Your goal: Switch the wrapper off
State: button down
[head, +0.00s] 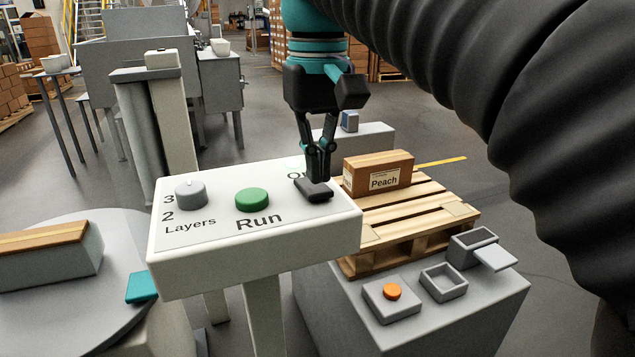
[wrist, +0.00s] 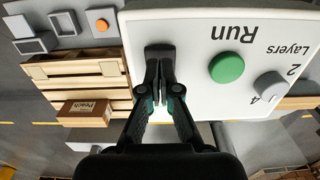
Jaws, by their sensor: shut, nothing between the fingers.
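The white control panel (head: 225,245) carries a grey Layers knob (head: 190,194), a green Run button (head: 252,199) and, at its right end, a partly hidden label reading "On" (head: 293,175). My gripper (head: 314,190) is shut and empty, pointing down at the panel's right end beside that label. Its dark fingertips cover this spot, so any switch there is hidden; I cannot tell whether they touch it. In the wrist view the shut fingers (wrist: 158,52) lie over the panel's edge area, beside the green button (wrist: 226,67).
A pallet (head: 415,215) with a Peach box (head: 378,174) stands right of the panel. In front of it, a grey stand holds an orange button (head: 392,292) and small open bins (head: 443,283). A round grey turntable (head: 75,310) lies at left.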

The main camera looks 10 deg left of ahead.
aim_at(324, 189)
jog(key=shift+f+b, duration=0.55)
jog(key=shift+f, duration=0.4)
dwell(0.5)
jog(key=shift+r, duration=0.1)
notch_tip(324, 189, up, 5)
jog(key=p, duration=0.5)
jog(key=shift+r, duration=0.9)
jog(key=shift+d+f, duration=0.15)
jog(key=shift+d, duration=0.2)
jog(key=s+d+f+m+t, duration=0.2)
jog(key=s+d+f+m, duration=0.1)
jog(key=d+f, duration=0.8)
jog(key=s+d+f+m+t, duration=0.3)
jog(key=s+d+f, duration=0.3)
jog(key=d+f, duration=0.6)
notch_tip(324, 189, down, 2)
jog(key=shift+t, duration=0.3)
